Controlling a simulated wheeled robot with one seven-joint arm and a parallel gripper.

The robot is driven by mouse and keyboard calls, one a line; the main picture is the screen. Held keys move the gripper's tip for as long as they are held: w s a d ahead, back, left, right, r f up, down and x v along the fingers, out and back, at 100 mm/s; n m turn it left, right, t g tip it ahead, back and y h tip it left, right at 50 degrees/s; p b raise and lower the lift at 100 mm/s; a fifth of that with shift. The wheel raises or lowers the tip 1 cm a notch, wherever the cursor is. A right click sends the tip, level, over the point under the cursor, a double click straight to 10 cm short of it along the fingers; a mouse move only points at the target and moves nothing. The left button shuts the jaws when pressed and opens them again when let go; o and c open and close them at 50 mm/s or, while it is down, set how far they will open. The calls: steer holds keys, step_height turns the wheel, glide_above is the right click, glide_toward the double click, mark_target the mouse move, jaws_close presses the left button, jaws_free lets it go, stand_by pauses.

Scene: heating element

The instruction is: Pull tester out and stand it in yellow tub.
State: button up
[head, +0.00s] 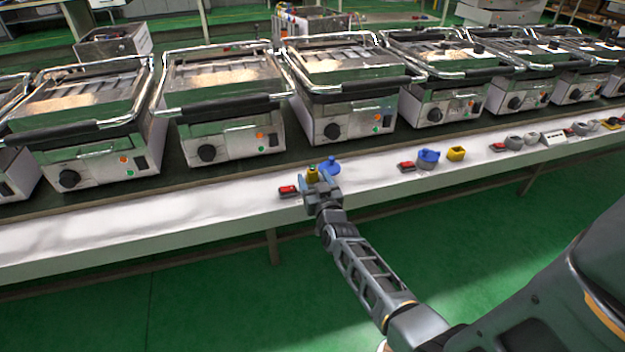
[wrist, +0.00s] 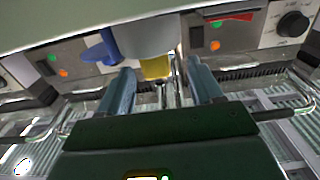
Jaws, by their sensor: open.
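A small yellow tub (head: 312,171) stands on the white bench ledge just behind my gripper, partly hidden by it. Something small and dark shows at its top; I cannot tell surely whether this is the tester. A blue holder (head: 330,167) stands close to its right. My gripper (head: 318,182) is open at the ledge. In the wrist view, which looks upside down, the yellow tub (wrist: 155,68) shows between the two fingers (wrist: 163,88), and the blue holder (wrist: 108,46) is beyond the left finger. Thin upright shapes show between the fingers, too unclear to name. I see nothing clearly gripped.
A red block (head: 288,190) lies left of my gripper. Further right stand another red block (head: 406,166), blue holder (head: 428,158) and yellow tub (head: 456,153). Several grill machines (head: 226,95) line the bench behind. The white ledge (head: 150,220) at left is clear.

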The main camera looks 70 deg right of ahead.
mark_target(314, 176)
steer(key=x, duration=0.1)
steer(key=b+x, duration=0.1)
steer(key=x, duration=0.3)
steer(key=shift+s+d+f, duration=0.15)
steer(key=shift+d+f, duration=0.1)
steer(key=shift+f, duration=0.1)
steer(key=c, duration=1.1)
